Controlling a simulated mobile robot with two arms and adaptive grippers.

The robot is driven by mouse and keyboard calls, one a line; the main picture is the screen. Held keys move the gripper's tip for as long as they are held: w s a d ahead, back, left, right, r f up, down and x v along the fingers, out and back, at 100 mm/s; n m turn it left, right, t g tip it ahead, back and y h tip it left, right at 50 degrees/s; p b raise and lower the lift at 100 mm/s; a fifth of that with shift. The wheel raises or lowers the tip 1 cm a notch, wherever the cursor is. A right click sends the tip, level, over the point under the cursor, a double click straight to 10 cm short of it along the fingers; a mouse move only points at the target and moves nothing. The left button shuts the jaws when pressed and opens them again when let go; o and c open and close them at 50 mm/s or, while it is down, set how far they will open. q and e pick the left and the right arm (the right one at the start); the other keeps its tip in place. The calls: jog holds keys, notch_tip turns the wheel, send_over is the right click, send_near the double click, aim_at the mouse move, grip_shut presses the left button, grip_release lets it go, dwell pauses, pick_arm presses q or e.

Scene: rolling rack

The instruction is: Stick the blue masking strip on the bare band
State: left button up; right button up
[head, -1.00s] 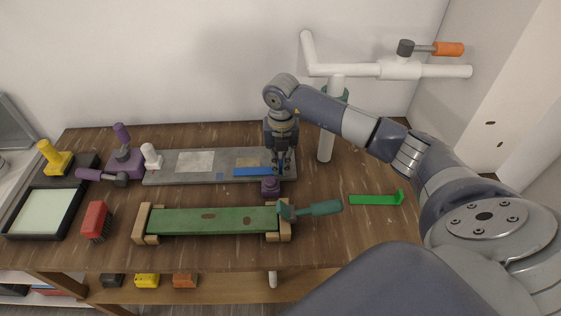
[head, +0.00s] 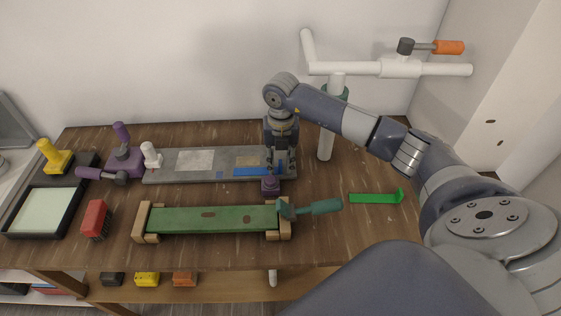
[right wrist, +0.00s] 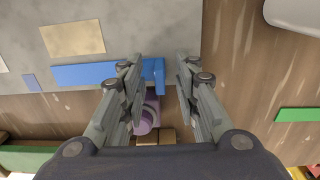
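The blue masking strip (head: 252,171) lies on the grey board, along its near edge toward the right end. In the right wrist view the strip (right wrist: 88,74) ends at a raised blue tab (right wrist: 159,74) between my fingers. My right gripper (head: 281,168) is over the board's right end; in its wrist view the gripper (right wrist: 160,68) is open, with clear gaps beside the tab. A tan rectangle (right wrist: 72,38), possibly the bare band, is on the board just behind the strip; it also shows in the head view (head: 247,160). My left gripper is out of view.
The grey board (head: 169,176) also has a pale patch (head: 195,160) and a small blue patch (head: 220,175). A purple clamp (head: 270,185) sits at its near edge. A green plank (head: 180,220) lies in front.

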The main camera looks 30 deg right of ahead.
notch_tip(320, 180, up, 12)
dwell(0.7)
jog(key=shift+s+f, duration=0.1)
dwell(0.4)
